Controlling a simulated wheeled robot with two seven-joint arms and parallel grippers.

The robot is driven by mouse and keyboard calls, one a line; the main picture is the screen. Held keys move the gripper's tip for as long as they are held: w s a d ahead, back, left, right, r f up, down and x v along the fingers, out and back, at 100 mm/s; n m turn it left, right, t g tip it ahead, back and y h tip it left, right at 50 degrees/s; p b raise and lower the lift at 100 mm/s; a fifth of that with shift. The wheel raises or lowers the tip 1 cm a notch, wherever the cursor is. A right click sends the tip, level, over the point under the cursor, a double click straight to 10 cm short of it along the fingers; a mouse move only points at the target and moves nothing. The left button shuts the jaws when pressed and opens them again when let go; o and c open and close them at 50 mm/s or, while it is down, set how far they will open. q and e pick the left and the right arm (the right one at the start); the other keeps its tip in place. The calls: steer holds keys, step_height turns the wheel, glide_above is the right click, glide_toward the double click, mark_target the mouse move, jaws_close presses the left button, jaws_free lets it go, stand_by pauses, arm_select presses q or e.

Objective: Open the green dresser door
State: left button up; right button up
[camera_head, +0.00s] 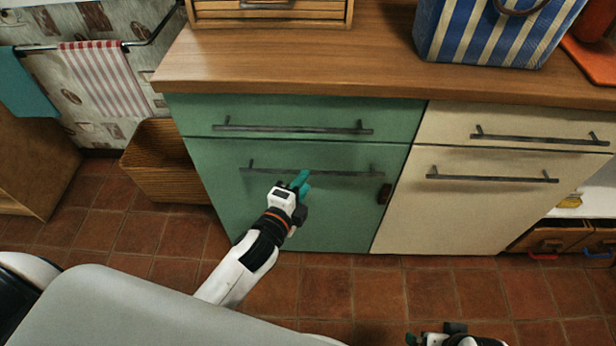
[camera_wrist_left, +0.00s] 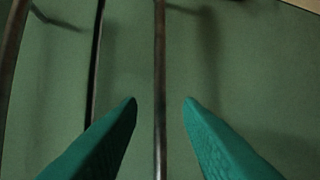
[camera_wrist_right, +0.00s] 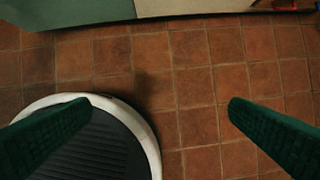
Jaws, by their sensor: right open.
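The green dresser door (camera_head: 330,220) is shut, below a green drawer (camera_head: 290,107). Its dark bar handle (camera_head: 345,174) runs horizontally near the door's top edge. My left gripper (camera_head: 303,180) is in front of the handle, near its middle. In the left wrist view the handle bar (camera_wrist_left: 160,50) runs lengthwise between the two open teal fingers (camera_wrist_left: 160,102), with a gap on each side. Whether the fingertips reach past the bar is hard to tell. My right gripper (camera_wrist_right: 160,106) is open and empty above the tiled floor, low in front of the dresser.
The drawer handle (camera_head: 295,128) lies just above the door handle. A wooden crate (camera_head: 165,165) stands left. The tiled floor (camera_head: 325,290) before the door is clear apart from my arm.

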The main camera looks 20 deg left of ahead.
arm_select(q)
steer(key=x, duration=0.3)
steer(key=shift+w, duration=0.2)
arm_select(e)
steer(key=shift+v, duration=0.95)
arm_select(q)
jaws_close()
arm_select(e)
steer(key=shift+d, duration=0.1)
